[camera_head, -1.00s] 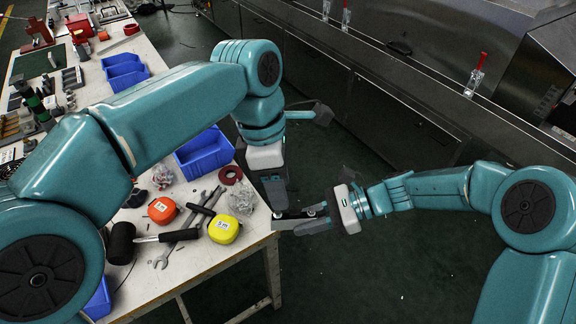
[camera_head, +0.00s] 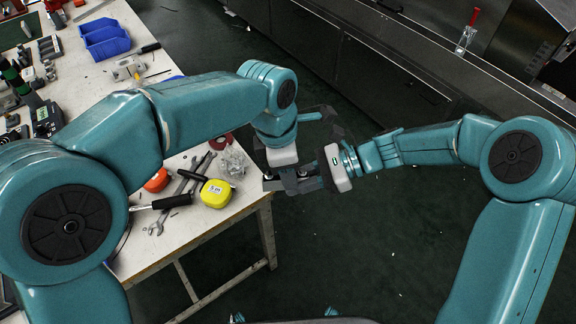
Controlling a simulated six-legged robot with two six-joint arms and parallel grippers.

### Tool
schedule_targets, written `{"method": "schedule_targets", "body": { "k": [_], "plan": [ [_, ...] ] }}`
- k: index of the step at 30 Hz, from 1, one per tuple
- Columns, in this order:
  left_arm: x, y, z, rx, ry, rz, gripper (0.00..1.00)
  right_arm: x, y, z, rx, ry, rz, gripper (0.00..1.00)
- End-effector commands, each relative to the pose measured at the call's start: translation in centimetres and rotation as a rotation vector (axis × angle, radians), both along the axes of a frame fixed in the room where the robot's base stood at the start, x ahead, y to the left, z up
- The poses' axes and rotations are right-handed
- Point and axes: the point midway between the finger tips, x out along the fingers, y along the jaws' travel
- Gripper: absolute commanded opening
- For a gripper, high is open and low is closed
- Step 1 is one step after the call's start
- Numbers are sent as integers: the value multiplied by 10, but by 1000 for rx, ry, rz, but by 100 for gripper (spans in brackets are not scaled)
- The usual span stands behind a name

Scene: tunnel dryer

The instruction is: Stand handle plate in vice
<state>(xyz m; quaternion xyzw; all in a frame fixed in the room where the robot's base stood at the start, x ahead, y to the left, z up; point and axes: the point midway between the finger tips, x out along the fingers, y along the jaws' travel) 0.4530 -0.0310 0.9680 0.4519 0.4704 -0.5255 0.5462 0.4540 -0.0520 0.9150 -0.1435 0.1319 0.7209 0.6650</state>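A small grey metal block with a bar (camera_head: 126,68), which looks like the vice, sits on the workbench past my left arm. My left gripper (camera_head: 287,182) points down just off the bench's right corner. My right gripper (camera_head: 305,180) reaches in from the right, and its fingers meet or overlap the left ones. Dark grey flat parts with small round knobs show between them. I cannot tell whether these are the handle plate or only fingers, nor whether either gripper is shut on it.
The bench (camera_head: 222,222) holds a yellow tape measure (camera_head: 216,193), an orange one (camera_head: 157,180), wrenches, a hammer and a clear bag (camera_head: 233,163). Blue bins (camera_head: 106,40) stand at the back. Dark floor lies open right of the bench. Steel machinery (camera_head: 400,80) runs along the back.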

Motion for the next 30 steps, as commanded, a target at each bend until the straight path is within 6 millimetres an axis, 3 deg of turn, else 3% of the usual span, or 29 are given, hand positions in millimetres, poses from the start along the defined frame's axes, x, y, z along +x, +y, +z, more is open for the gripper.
{"method": "schedule_targets", "body": {
  "k": [8,12,14,15,18,26,30],
  "plan": [
    [0,0,-1,0,0,0,44,0,0,1,1,0,0,0],
    [0,0,-1,0,0,0,0,0,0,1,1,0,0,0],
    [0,0,-1,0,0,-1,0,0,0,1,1,-1,0,0],
    [0,0,-1,-1,-1,-1,0,0,0,1,1,-1,0,24],
    [0,0,-1,-1,-1,-1,0,0,0,1,1,-1,0,51],
    [0,0,-1,-1,-1,-1,0,0,0,1,0,0,0,51],
    [0,0,-1,-1,-1,0,0,2,-11,5,1,-2,-1,51]
  ]
}}
